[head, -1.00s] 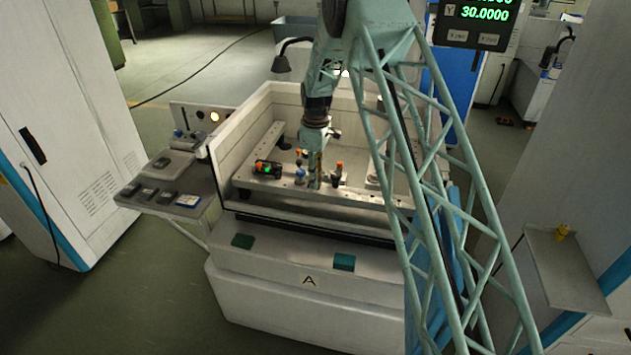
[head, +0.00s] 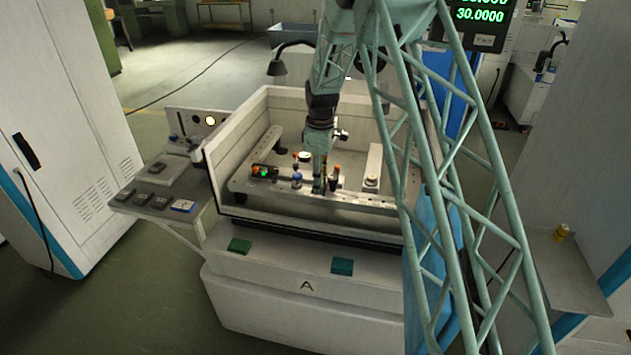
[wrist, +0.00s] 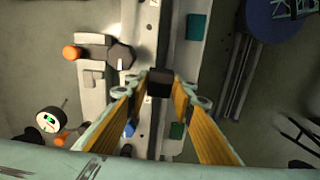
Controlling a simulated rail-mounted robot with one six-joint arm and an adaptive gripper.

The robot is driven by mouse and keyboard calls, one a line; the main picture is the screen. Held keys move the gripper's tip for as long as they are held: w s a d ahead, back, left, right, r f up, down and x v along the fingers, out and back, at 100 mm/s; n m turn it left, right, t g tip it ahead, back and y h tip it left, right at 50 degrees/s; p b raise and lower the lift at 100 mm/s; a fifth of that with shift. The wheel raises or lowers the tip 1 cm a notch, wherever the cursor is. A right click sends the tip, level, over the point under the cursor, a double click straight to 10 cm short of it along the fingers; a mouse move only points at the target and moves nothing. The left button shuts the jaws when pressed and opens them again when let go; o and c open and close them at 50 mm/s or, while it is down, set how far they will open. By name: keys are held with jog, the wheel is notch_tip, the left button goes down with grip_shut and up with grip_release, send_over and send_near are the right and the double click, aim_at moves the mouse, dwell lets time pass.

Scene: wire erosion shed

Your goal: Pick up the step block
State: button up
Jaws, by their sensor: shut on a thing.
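A small dark block (wrist: 160,83), which I take to be the step block, sits between the fingertips in the wrist view. My gripper (wrist: 161,78) is shut on it, with a yellow-lined finger on each side. Only one dark face of the block shows. In the head view my gripper (head: 319,187) points down over the front rail of the open machine tank. There the block is too small and too covered to make out.
A dark clamp with an orange knob (wrist: 71,52) and a round gauge (wrist: 48,121) are close by on the left in the wrist view. Blue-based (head: 297,179) and orange-topped (head: 334,172) pieces flank the gripper. The tank wall (head: 235,130) rises behind.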

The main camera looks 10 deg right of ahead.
jog(key=s+d+b, duration=0.1)
jog(key=s+d, duration=0.1)
jog(key=s, duration=0.7)
jog(key=shift+s+d+r, duration=0.2)
jog(key=shift+d+r, duration=0.1)
jog(key=shift+r, duration=0.15)
jog(key=shift+s, duration=0.1)
